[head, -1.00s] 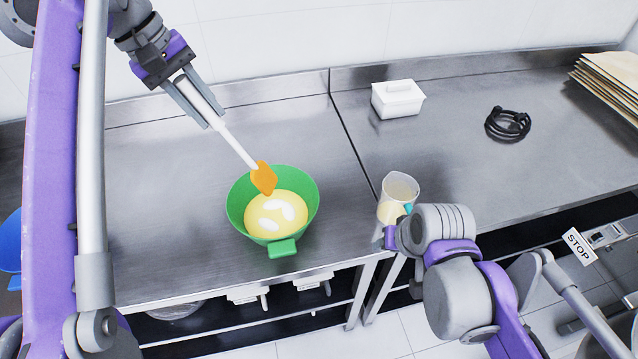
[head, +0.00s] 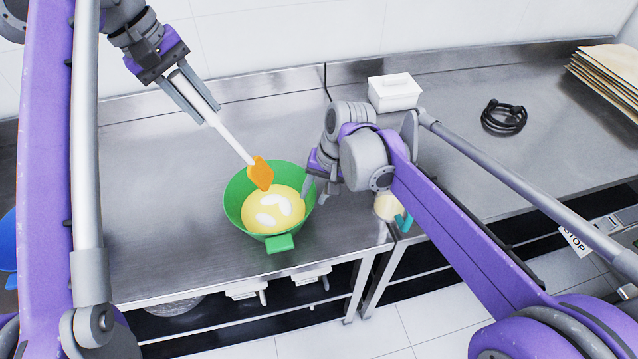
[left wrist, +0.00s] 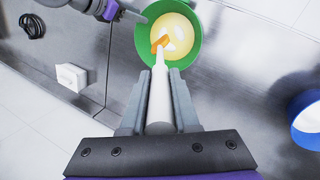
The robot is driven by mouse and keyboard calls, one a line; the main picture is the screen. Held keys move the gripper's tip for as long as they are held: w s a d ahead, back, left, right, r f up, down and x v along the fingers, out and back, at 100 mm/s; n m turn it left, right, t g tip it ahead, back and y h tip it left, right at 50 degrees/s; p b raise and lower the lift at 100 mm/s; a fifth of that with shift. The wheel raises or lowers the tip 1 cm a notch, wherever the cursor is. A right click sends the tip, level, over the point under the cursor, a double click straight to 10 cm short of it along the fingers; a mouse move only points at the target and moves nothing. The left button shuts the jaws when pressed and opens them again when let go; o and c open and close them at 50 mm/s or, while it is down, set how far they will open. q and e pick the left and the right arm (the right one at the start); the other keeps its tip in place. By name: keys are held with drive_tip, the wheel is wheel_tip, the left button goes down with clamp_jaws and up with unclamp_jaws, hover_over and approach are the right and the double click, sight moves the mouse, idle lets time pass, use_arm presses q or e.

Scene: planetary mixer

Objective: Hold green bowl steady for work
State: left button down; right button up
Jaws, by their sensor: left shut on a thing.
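The green bowl (head: 231,203) stands on the steel table and holds yellow batter with white patches. It also shows in the left wrist view (left wrist: 197,50). My left gripper (head: 208,120) is shut on the white handle of a spatula (head: 232,146). The spatula's orange head is over the bowl, at the batter's far side. In the left wrist view my left gripper (left wrist: 158,105) has the handle between its fingers. My right gripper (head: 312,190) is at the bowl's right rim; whether it touches the rim, and its jaw opening, are unclear.
A measuring jug (head: 387,207) stands right of the bowl, partly hidden by my right arm. The table left of the bowl is clear.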

sight(306, 209)
drive_tip(key=x, duration=0.8)
drive_tip(key=shift+a+f, duration=0.1)
drive_tip(key=shift+f, duration=0.1)
clamp_jaws()
idle(2.0)
